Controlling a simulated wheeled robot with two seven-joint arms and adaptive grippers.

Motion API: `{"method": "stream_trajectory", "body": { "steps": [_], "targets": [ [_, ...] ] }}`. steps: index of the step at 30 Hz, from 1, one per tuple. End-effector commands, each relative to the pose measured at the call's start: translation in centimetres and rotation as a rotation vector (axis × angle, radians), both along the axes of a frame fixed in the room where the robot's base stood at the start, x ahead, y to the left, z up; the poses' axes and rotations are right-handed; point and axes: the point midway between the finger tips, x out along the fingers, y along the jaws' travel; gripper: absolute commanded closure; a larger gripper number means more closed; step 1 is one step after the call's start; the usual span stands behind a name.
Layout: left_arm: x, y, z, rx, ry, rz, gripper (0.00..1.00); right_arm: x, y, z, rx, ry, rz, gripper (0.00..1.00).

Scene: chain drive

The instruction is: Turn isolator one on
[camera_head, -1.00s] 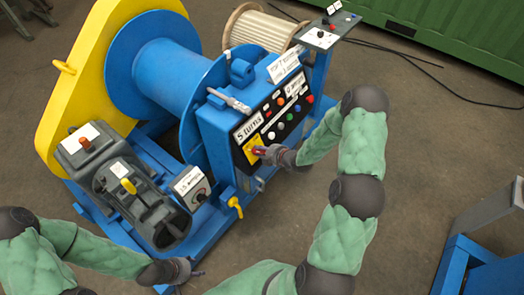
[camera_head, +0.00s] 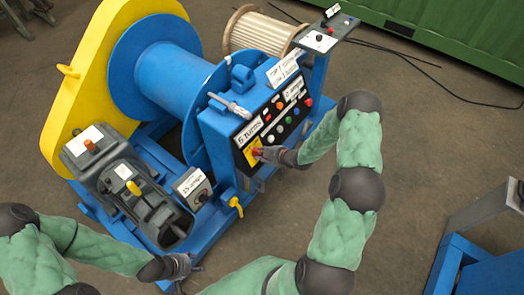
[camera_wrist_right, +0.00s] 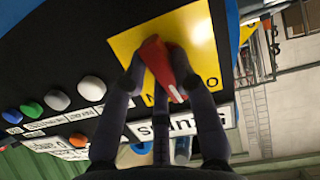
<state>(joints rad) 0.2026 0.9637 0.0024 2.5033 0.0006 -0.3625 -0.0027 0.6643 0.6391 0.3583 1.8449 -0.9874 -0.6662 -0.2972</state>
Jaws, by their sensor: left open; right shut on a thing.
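A red rotary handle (camera_head: 257,153) sits on a yellow plate (camera_head: 250,157) at the near lower end of the blue machine's black control panel. My right gripper (camera_head: 266,154) is at this handle, with its fingers shut on it. In the right wrist view my right gripper (camera_wrist_right: 158,78) has a finger on each side of the red handle (camera_wrist_right: 160,66), which stands tilted on the yellow plate (camera_wrist_right: 190,32). Lettering on the plate is partly covered by handle and fingers. My left gripper (camera_head: 194,270) is open and empty, low beside the machine's base.
Several coloured buttons (camera_head: 281,126) line the panel beside the plate; they also show in the wrist view (camera_wrist_right: 60,100). A small grey dial box (camera_head: 191,188) and a yellow valve handle (camera_head: 236,204) are near my left gripper. Bare floor (camera_head: 420,130) lies right of the machine.

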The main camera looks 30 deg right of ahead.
Motion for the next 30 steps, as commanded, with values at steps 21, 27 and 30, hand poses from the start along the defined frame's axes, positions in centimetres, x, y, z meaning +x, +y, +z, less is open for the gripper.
{"method": "stream_trajectory", "body": {
  "steps": [21, 27, 30],
  "targets": [
    [0.0, 0.0, 5.1, 0.000, 0.000, 0.000, 0.49, -0.3, 0.0, -0.3, 0.552, 0.231, -0.300, 1.00],
    [0.0, 0.0, 5.6, 0.000, 0.000, 0.000, 0.49, -0.3, 0.1, -0.4, 0.670, 0.280, -0.363, 1.00],
    [0.0, 0.0, 5.7, 0.000, 0.000, 0.000, 0.49, -0.3, 0.1, -0.4, 0.715, 0.298, -0.388, 1.00]
  ]
}}
